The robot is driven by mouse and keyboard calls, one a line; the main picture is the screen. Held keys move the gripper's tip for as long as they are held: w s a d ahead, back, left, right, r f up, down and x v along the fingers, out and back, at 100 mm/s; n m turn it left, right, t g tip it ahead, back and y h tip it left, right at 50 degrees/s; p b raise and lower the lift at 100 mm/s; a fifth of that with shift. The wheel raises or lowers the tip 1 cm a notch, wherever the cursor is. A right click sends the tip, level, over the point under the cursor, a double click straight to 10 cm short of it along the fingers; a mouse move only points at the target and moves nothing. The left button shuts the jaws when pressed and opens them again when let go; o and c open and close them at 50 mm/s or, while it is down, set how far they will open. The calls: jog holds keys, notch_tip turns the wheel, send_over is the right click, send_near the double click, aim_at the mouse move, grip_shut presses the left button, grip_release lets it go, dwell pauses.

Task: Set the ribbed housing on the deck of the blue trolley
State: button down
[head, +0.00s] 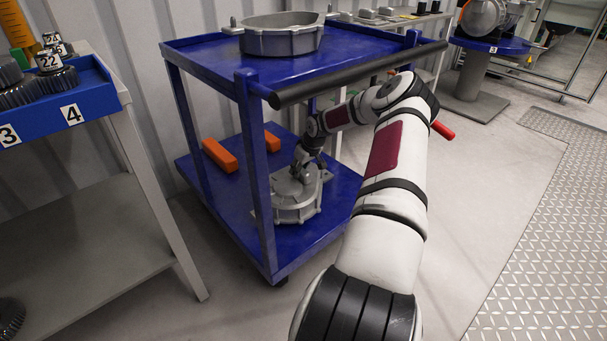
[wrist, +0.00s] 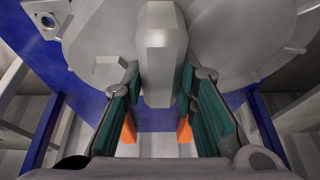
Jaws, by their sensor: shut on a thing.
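The ribbed housing (head: 297,204), a grey cast part with ribs round its side, is at the lower deck (head: 235,221) of the blue trolley, towards its front. I cannot tell whether its underside touches the deck or is slightly above it. My gripper (head: 303,172) reaches in under the trolley's top shelf and is shut on the housing's raised upper part. In the wrist view the green finger pads of my gripper (wrist: 162,88) lie on either side of a grey boss (wrist: 160,50) of the housing. The housing's underside is hidden.
Two orange blocks (head: 219,155) (head: 272,142) lie behind the housing on the lower deck. A trolley post (head: 256,180) and black handle bar (head: 350,76) are close to my arm. Another grey housing (head: 281,38) sits on the top shelf. A gear bench (head: 75,200) stands at left.

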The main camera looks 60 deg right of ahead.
jog(key=shift+w+d+r, duration=0.15)
jog(key=shift+w+r, duration=0.1)
jog(key=shift+w, duration=0.4)
jog(key=shift+f+b, duration=1.25)
jog(key=shift+f, duration=0.5)
jog(key=c, duration=1.6)
grip_release()
jog(key=shift+s+f, duration=0.25)
jog(key=shift+f, duration=0.05)
jog(key=o, duration=0.3)
jog(key=shift+r, duration=0.1)
